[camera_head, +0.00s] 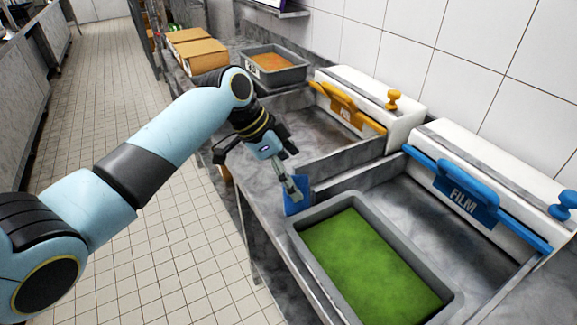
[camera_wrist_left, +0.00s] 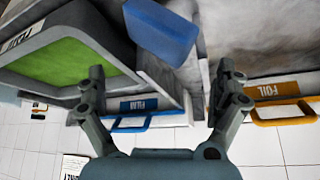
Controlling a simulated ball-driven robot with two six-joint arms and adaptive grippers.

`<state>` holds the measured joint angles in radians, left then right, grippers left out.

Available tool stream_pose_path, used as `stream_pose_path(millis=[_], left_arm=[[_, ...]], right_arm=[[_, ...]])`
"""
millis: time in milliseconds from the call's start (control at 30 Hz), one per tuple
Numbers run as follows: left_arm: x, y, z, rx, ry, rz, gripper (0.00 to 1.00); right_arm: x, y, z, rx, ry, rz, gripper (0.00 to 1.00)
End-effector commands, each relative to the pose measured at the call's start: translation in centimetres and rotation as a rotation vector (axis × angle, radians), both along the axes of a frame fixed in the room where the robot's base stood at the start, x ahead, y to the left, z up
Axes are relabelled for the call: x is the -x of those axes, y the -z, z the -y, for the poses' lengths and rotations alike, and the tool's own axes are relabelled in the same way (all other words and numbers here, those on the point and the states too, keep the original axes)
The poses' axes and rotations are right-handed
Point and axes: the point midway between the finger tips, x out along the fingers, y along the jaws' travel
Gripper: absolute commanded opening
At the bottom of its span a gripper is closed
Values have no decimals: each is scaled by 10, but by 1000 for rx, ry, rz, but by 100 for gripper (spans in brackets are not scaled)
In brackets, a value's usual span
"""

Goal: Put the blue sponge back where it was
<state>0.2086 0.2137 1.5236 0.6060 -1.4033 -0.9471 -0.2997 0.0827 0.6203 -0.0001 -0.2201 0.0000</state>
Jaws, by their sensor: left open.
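In the left wrist view, the sponge (camera_wrist_left: 160,32) shows at the top, ahead of the space between the two spread fingers of my left gripper (camera_wrist_left: 163,76). The gripper is open and nothing is held in it. Whether a fingertip touches the sponge cannot be told. My right gripper is out of view.
A white dispenser with a blue FILM handle (camera_head: 466,199) stands behind the tray. Another with an orange FOIL handle (camera_head: 347,109) stands farther back. A grey tray with orange contents (camera_head: 275,78) and cardboard boxes (camera_head: 197,52) lie beyond. The tiled floor at left is clear.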

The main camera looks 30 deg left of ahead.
Motion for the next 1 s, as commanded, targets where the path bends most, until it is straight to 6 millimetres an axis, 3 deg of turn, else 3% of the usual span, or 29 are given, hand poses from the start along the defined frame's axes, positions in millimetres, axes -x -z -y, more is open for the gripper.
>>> stream_pose_path(millis=[167,600,800,1000], left_arm=[[3,-16,-7,-2,0,4,100],[32,-95,-41,-2,0,3,100],[37,-108,-45,-2,0,0,100],[41,-106,-44,-2,-7,-4,100]], right_arm=[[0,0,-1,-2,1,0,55],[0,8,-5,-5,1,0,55],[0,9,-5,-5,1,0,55],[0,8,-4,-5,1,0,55]])
